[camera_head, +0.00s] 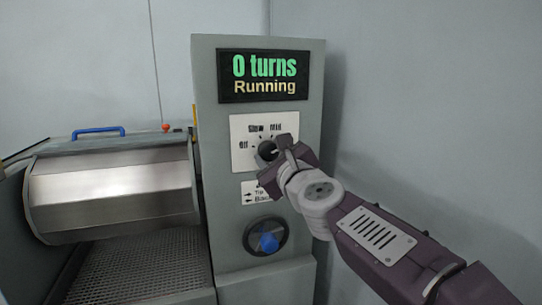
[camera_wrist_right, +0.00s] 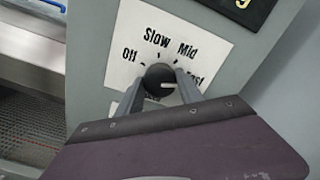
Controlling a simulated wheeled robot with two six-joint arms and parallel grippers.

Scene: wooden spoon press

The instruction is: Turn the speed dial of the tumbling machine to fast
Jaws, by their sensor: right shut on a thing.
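The speed dial (camera_head: 266,151) is a dark round knob on a white plate (camera_head: 245,128) on the grey control column. The wrist view shows the knob (camera_wrist_right: 158,76) between labels Off, Slow, Mid and a partly covered Fast (camera_wrist_right: 195,79). A pale mark on the knob points right, toward the Fast side. My right gripper (camera_head: 279,152) is shut on the dial; its two fingers sit on either side of the knob in the wrist view (camera_wrist_right: 159,88). The display (camera_head: 264,76) reads "0 turns" and "Running". My left gripper is not in view.
The tumbling machine's metal drum (camera_head: 112,190) with a blue handle (camera_head: 98,131) stands left of the column, above a mesh grate (camera_head: 140,262). A plain wall is at the right.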

